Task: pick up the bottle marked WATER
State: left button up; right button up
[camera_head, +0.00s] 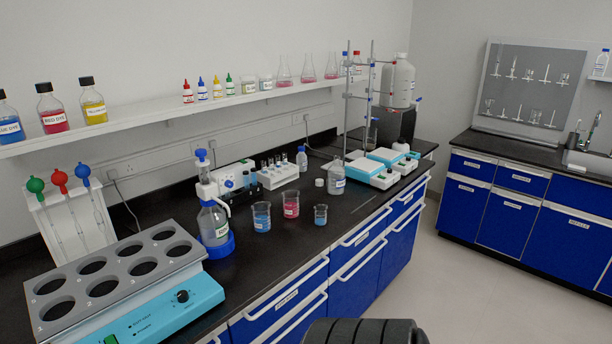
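I cannot read the word WATER on any label here. A clear bottle with a small label (337,187) stands on the black bench, with a white cap beside it. A small blue-capped bottle (302,160) stands further back. A bottle with a dispenser top (214,228) stands in a blue base, its label too small to read. A large whitish bottle (403,84) sits high at the back. Neither gripper shows clearly. Only a dark ribbed part, probably mine, shows at the bottom edge.
Beakers with blue (262,222) and red liquid (291,206) stand near the bench's front edge. A heating block (190,297) fills the near left. A shelf (140,122) above holds dye bottles and flasks. Light-blue instruments (370,174) stand further back. The floor (470,300) at right is clear.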

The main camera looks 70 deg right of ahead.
aim_at(335, 177)
jog(key=i+z, duration=0.25)
jog(key=z, duration=0.25)
jog(key=i+z, duration=0.2)
jog(key=z, duration=0.25)
jog(key=i+j+z, duration=0.2)
jog(key=z, duration=1.7)
jog(key=u, duration=0.3)
jog(key=i+l+u, duration=0.3)
jog(key=u, duration=0.15)
jog(key=i+l+u, duration=0.2)
jog(key=l+u, duration=0.25)
